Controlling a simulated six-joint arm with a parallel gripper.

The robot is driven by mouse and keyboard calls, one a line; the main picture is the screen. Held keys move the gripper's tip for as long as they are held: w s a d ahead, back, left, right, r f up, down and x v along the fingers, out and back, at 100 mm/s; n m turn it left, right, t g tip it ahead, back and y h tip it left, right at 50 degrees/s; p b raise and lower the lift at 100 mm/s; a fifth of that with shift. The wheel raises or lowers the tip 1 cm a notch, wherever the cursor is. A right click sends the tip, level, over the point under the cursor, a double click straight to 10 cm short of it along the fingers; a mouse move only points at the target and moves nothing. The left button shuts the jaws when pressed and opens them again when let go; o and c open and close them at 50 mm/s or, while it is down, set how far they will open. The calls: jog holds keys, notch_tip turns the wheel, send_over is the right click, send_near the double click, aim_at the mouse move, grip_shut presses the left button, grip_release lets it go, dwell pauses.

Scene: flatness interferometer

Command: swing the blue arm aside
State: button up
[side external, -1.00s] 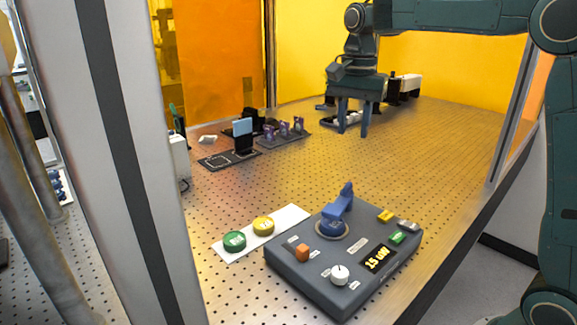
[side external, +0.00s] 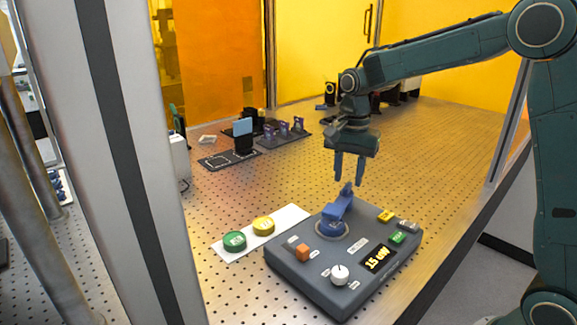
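The blue arm (side external: 338,212) is a lever on a round pivot on top of the dark grey control box (side external: 318,279). It points up and toward the back right, its raised end at the box's far edge. My gripper (side external: 349,182) hangs fingers-down just above and behind that raised end. Its two fingers are apart with a gap between them, and it holds nothing that I can see. The fingertips are close to the lever's end in the picture; whether they touch it I cannot tell.
Optics stand at the back.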

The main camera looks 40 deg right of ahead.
jog(key=shift+f, duration=1.1)
grip_shut()
